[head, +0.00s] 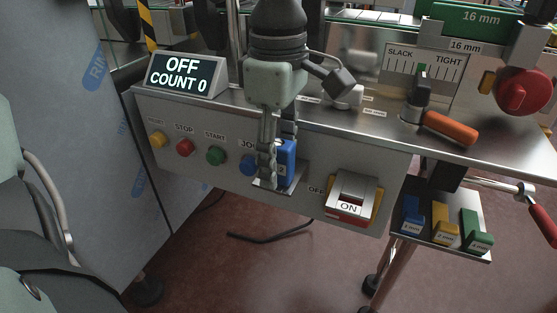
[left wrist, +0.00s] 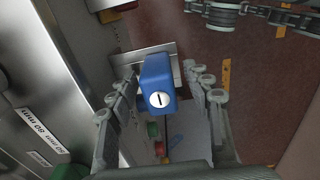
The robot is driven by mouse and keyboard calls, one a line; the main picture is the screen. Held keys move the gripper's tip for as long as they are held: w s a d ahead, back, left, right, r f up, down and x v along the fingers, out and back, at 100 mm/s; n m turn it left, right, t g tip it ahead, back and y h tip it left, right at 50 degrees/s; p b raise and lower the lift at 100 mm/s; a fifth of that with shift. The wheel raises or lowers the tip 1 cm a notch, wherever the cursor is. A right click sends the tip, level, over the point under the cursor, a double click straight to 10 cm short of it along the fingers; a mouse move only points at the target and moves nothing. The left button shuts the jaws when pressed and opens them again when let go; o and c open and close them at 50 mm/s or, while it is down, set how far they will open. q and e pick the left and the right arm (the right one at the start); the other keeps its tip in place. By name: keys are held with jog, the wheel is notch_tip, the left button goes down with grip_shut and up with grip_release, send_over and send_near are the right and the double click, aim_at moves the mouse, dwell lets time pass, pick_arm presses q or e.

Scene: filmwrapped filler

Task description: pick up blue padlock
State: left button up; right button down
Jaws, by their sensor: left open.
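The blue padlock (head: 287,160) stands on a small metal ledge (head: 268,186) at the front of the machine's control panel. My left gripper (head: 276,166) reaches down over it, open, with one finger in front of it and partly hiding it. In the left wrist view the padlock (left wrist: 158,82) shows its keyhole face and lies between the two spread fingers of my left gripper (left wrist: 160,88). Gaps show on both sides there. My right gripper is in neither view.
The panel carries yellow, red and green buttons (head: 215,156), a blue knob (head: 248,164) and an ON/OFF switch (head: 351,197). A display (head: 186,74) reads OFF, COUNT 0. A lower tray (head: 460,250) holds blue, yellow and green blocks. An orange handle (head: 451,128) lies at the right.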

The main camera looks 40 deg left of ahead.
pick_arm(q)
grip_shut()
dwell(0.3)
